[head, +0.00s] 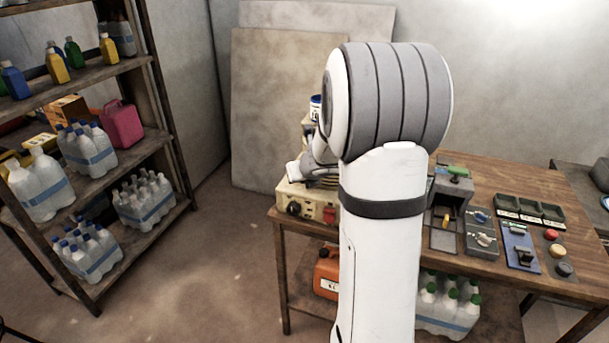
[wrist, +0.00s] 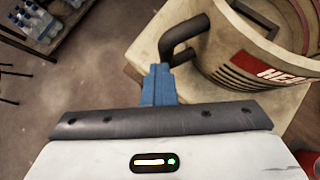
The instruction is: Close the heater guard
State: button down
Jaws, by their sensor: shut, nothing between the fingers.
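The heater guard (wrist: 235,62) is a curved cream shell with a red label and dark slots, at the right of the wrist view. Its dark bent handle (wrist: 188,33) sticks out on the left side. My gripper (wrist: 158,72) has its blue fingers shut, with nothing held. The fingertips are beside the lower end of the handle; whether they touch it I cannot tell. In the head view, the cream heater base (head: 318,208) sits at the left end of the workbench, and my arm hides most of the guard. How far open the guard is cannot be told.
The wooden workbench (head: 520,182) carries trays, switches and coloured buttons to the right of my arm. An orange can (head: 326,272) and bottles (head: 450,308) are below it. A shelf (head: 165,120) with bottles stands at the left. The floor between is clear.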

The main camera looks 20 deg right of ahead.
jog(key=shift+w+d+r, duration=0.1)
jog(key=shift+d+r, duration=0.05)
jog(key=shift+r, duration=0.1)
jog(key=s+a+r+p, duration=0.2)
jog(key=s+r, duration=0.4)
jog(key=s, duration=0.5)
jog(key=shift+a+r+p, duration=0.3)
jog(key=shift+r+p, duration=0.05)
jog(key=shift+p, duration=0.55)
